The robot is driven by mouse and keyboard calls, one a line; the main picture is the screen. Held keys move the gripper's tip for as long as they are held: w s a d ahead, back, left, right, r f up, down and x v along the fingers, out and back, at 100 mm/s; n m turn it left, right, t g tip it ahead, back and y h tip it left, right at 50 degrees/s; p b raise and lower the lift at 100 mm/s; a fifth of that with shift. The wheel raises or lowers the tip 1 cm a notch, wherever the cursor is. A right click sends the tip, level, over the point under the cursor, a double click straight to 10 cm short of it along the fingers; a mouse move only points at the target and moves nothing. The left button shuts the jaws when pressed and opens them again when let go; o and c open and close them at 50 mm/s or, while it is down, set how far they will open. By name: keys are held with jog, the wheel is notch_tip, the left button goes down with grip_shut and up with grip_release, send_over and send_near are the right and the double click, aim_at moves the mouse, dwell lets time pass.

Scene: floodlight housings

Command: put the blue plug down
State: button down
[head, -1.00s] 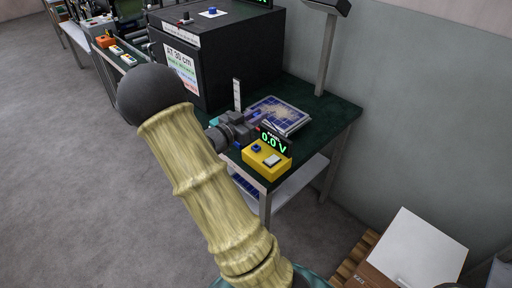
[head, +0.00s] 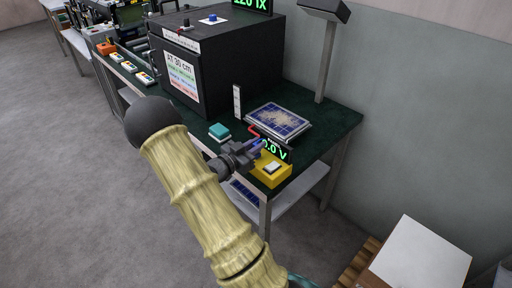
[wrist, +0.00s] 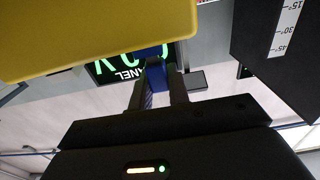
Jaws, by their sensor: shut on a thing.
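My gripper (head: 250,150) reaches over the green bench, close to the yellow meter box (head: 272,177). It is shut on the blue plug (head: 258,143), which shows as a small blue spot at the fingertips in the head view. In the wrist view the blue plug (wrist: 156,76) is between the two fingers of my gripper (wrist: 158,88), right beside the yellow box (wrist: 95,30). The fingers hide part of the plug, and I cannot tell whether it touches the box. A display (head: 277,150) with green digits stands behind the box.
A solar panel (head: 279,119) lies behind the display, with a red lead near it. A large black box (head: 215,65) fills the bench's back left. A lamp post (head: 328,60) stands at the back.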

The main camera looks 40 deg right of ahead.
jog(key=shift+f, duration=0.35)
jog(key=c, duration=1.3)
grip_release()
jog(key=shift+c, duration=0.2)
jog(key=shift+a, duration=0.1)
jog(key=s+a, duration=0.1)
jog(key=a, duration=1)
jog(key=shift+a, duration=0.35)
